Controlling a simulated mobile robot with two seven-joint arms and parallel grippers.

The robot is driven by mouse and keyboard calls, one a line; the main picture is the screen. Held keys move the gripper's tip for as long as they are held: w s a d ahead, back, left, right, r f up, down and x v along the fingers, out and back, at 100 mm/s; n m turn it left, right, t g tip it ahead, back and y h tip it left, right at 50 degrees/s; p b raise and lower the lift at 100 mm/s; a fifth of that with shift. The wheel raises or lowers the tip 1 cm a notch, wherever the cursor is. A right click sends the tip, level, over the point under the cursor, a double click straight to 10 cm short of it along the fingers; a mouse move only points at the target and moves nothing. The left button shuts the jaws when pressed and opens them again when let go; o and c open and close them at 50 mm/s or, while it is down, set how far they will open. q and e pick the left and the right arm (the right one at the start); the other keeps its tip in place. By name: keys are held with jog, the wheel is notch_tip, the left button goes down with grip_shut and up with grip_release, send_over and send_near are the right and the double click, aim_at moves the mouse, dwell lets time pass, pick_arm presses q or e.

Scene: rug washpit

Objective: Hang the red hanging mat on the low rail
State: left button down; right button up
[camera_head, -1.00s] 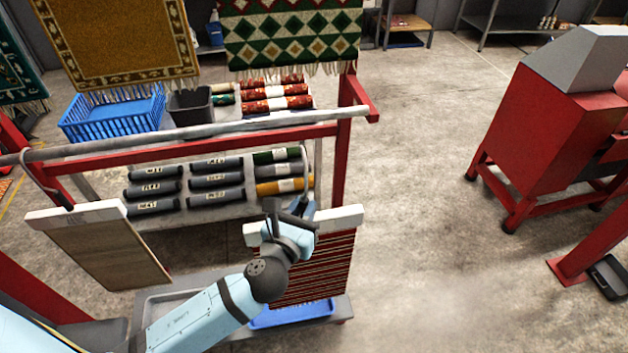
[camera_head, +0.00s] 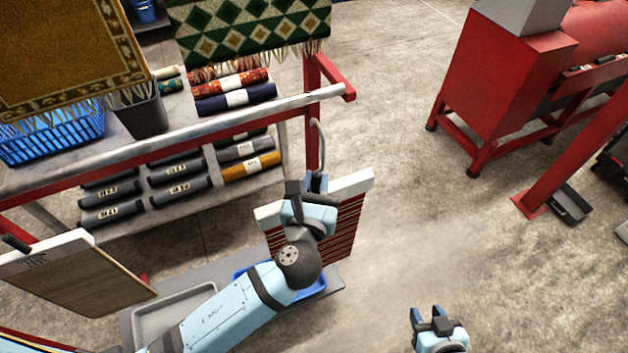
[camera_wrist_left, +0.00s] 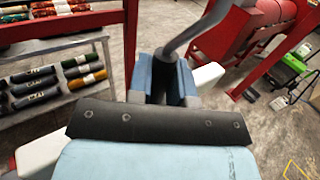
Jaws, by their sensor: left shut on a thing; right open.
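The red hanging mat (camera_head: 341,238) has dark stripes and hangs from a white bar with a grey metal hook (camera_head: 317,135) on top. My left gripper (camera_head: 317,184) is shut on the hook's stem just above the bar; the left wrist view also shows the grey hook (camera_wrist_left: 206,28) rising from the fingers. The low rail (camera_head: 200,131) is a grey pipe slanting up to the right. The hook's tip shows below the rail's right end, in front of the red post, and looks apart from the rail. My forearm hides part of the mat. My right gripper (camera_head: 430,318) is open and empty at the bottom.
A brown mat (camera_head: 75,278) on a white bar is at the lower left. Behind the rail are shelves of rolled rugs, a blue basket (camera_head: 50,140) and hanging rugs. A red machine (camera_head: 500,85) stands right. The floor between is free.

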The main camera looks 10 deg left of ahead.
pick_arm(q)
jog(key=w+a+p, duration=0.1)
jog(key=w+a, duration=0.6)
jog(key=w, duration=0.4)
jog(key=shift+a+p, duration=0.2)
jog(key=shift+p, duration=0.1)
dwell(1.0)
jog(key=shift+f, duration=0.1)
notch_tip(320, 180, down, 4)
jog(key=b, duration=0.2)
jog(key=shift+b, duration=0.35)
dwell(0.7)
